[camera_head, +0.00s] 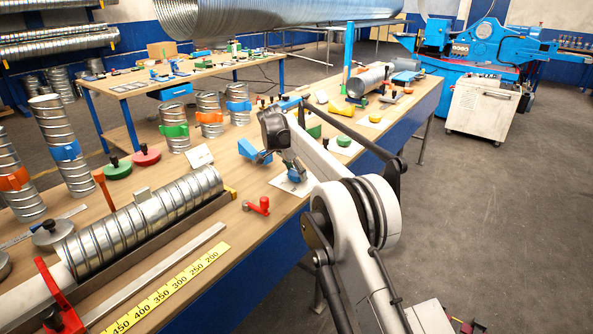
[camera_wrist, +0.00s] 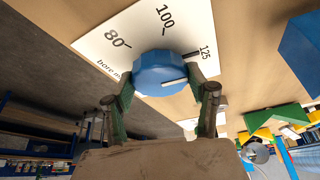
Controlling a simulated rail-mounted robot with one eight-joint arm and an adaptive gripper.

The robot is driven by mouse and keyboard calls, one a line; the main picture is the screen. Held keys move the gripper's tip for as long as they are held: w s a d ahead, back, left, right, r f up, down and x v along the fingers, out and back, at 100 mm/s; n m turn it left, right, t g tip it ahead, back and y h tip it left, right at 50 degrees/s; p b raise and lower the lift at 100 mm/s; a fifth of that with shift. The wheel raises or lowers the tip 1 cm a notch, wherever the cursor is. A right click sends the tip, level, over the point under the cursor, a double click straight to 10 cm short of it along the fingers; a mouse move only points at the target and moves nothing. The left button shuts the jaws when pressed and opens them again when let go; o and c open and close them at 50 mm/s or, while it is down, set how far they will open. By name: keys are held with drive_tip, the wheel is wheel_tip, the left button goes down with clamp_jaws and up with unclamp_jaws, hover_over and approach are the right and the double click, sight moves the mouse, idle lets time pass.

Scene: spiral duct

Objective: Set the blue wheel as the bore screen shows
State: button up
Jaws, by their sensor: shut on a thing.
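The blue wheel (camera_wrist: 162,74) is a faceted knob with a white pointer line. It sits on a white dial plate (camera_wrist: 125,30) marked 80, 100 and 125, with "bore" partly readable. The white line points toward the right of the wrist view, just below the dark tick by 125. My gripper (camera_wrist: 163,88) is shut on the wheel, one finger on each side. In the head view my gripper (camera_head: 294,170) is over the white plate (camera_head: 291,186), and the wheel is hardly visible. A small white panel (camera_head: 199,157) may be the bore screen; no figure on it is readable.
A blue block-like fixture (camera_head: 254,151) stands just left of my gripper. A red-handled part (camera_head: 257,206) lies in front. A ribbed duct (camera_head: 150,215) lies on the bench at the left. Ducts with green (camera_head: 174,130) and orange (camera_head: 210,117) bands stand behind.

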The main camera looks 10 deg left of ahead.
drive_tip(key=shift+m, duration=0.6)
drive_tip(key=shift+h+p, duration=0.3)
drive_tip(key=shift+p, duration=0.05)
drive_tip(key=o, duration=1.2)
drive_tip(key=shift+c, duration=0.2)
drive_tip(key=shift+g, duration=0.3)
drive_tip(key=shift+v, duration=3.75)
